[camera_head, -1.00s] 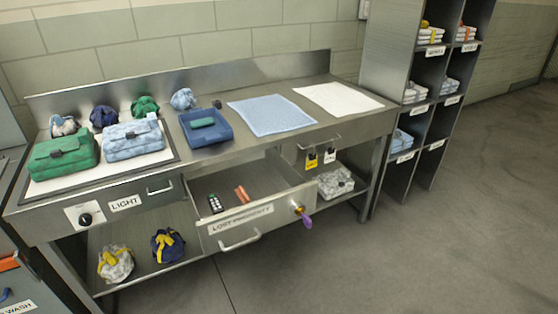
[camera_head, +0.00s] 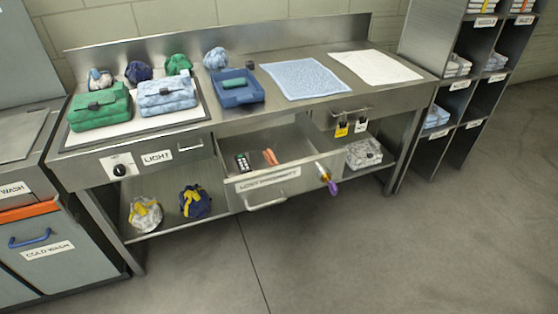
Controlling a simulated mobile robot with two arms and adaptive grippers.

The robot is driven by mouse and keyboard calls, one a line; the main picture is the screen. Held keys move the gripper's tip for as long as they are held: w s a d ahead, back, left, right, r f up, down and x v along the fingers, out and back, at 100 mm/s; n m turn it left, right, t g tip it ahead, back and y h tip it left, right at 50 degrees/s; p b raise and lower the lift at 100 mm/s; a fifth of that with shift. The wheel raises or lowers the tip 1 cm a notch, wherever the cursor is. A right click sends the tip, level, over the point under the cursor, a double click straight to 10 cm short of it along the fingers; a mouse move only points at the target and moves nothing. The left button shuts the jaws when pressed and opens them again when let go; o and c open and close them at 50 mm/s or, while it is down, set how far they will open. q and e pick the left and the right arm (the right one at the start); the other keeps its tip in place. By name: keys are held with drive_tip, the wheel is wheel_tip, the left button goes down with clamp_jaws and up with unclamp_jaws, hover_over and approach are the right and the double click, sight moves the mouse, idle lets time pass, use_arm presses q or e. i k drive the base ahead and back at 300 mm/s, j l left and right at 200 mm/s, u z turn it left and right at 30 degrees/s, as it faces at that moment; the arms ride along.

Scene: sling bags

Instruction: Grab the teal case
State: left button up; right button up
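The teal case (camera_head: 234,83) is a small flat teal-green item. It lies in a blue tray (camera_head: 251,97) on the steel counter, to the right of a light-blue sling bag (camera_head: 166,96) and a green sling bag (camera_head: 99,106). The case looks whole and uncovered from here. Neither of my grippers is in view.
A blue towel (camera_head: 304,78) and a white towel (camera_head: 375,67) lie right of the tray. An open drawer (camera_head: 267,174) sticks out below the counter, holding a dark remote-like item and orange items. Open floor lies in front. Shelves stand at right, wash bins at left.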

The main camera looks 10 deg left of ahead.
sight(239, 82)
drive_tip(key=u, duration=1.1)
drive_tip(key=l+u, duration=1.25)
drive_tip(key=k+l+u, duration=0.15)
drive_tip(key=l+u, duration=0.25)
drive_tip(key=k+l+u, duration=0.2)
drive_tip(key=l+u, duration=0.25)
